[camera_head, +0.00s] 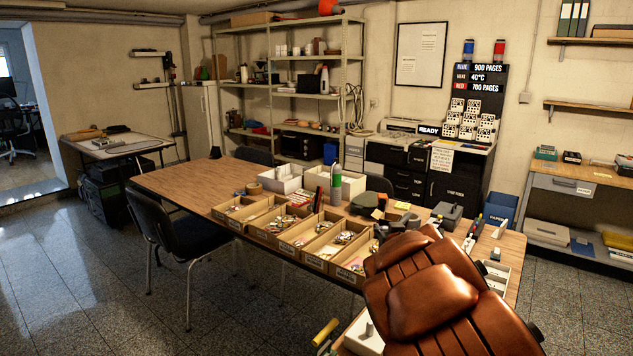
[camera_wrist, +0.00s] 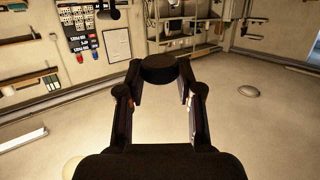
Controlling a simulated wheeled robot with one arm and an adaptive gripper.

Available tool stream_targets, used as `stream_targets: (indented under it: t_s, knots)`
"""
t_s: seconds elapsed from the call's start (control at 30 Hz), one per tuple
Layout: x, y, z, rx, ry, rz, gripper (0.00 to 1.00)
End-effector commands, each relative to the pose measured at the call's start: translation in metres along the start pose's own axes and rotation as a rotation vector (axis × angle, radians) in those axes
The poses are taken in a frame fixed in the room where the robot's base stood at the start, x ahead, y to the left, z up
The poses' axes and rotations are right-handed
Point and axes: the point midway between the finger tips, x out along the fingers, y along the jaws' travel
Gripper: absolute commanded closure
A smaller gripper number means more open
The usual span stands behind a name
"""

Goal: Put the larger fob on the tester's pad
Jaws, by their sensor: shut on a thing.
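In the wrist view my gripper (camera_wrist: 159,80) is shut on a dark round thing (camera_wrist: 158,66), which looks like a fob and sits between the two fingertips.
Wooden bins (camera_head: 318,262) of small items line the wooden table's (camera_head: 172,178) front edge. White boxes (camera_head: 281,180) and a green-banded cylinder (camera_head: 336,182) stand behind. The table's left end is mostly clear.

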Motion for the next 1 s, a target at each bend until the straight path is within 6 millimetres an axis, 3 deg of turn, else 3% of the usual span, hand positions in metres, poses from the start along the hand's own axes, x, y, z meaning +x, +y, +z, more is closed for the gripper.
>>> stream_targets:
  t_s: [0.03, 0.2, 0.57, 0.67, 1.0]
  knots:
    - [-0.002, 0.0, -0.011, 0.001, 0.0, 0.0, 0.79]
    - [-0.004, 0.0, -0.019, 0.0, 0.0, 0.0, 0.79]
    - [-0.002, 0.007, -0.017, 0.001, 0.0, 0.001, 0.79]
    - [0.002, 0.022, -0.011, 0.001, 0.0, -0.001, 0.79]
    - [0.011, 0.105, 0.024, -0.008, -0.002, -0.036, 0.79]
